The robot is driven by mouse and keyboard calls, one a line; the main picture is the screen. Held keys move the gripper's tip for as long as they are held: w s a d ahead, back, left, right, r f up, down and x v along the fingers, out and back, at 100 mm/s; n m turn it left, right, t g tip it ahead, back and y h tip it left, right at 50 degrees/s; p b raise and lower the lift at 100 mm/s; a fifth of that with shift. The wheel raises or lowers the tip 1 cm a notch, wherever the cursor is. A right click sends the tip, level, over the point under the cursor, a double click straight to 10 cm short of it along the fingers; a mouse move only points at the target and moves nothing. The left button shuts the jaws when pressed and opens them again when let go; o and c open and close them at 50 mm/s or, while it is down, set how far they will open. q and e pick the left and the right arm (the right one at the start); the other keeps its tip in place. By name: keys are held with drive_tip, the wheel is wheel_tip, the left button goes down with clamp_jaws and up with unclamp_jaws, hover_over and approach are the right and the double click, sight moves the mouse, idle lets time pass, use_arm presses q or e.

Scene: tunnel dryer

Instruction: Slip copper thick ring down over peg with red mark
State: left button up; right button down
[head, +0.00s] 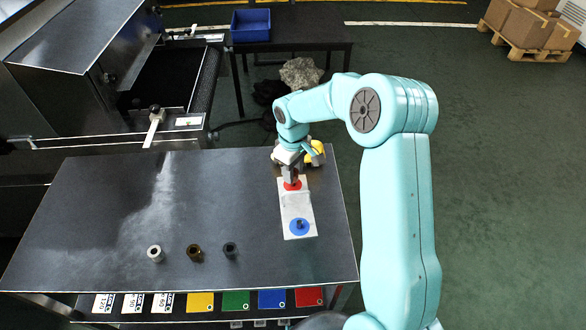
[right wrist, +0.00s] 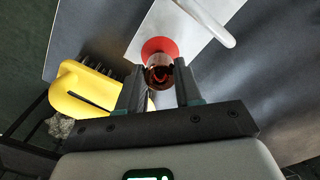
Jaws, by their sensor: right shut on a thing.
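My right gripper (head: 291,178) is above the red mark (head: 291,185) at the far end of a white plate (head: 297,209). In the right wrist view, the gripper (right wrist: 160,80) is shut on the copper thick ring (right wrist: 159,73), held between its two dark fingers. The red mark (right wrist: 158,47) shows just beyond the ring and partly behind it. The peg at the red mark is hidden or cannot be made out, so I cannot tell if the ring is around it. My left gripper is not in view.
A silver ring (head: 155,253), a brass-coloured ring (head: 195,252) and a dark ring (head: 230,250) stand on the dark table (head: 120,210). A yellow brush-like thing (right wrist: 85,90) lies close beside my right gripper. The table's middle is clear.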

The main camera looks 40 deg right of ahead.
drive_tip(key=shift+f+b, duration=0.95)
drive_tip(key=shift+f, duration=0.4)
drive_tip(key=c, duration=0.7)
unclamp_jaws()
wheel_tip(320, 180, up, 16)
drive_tip(key=shift+r+p, duration=0.2)
drive_tip(key=shift+p, duration=0.3)
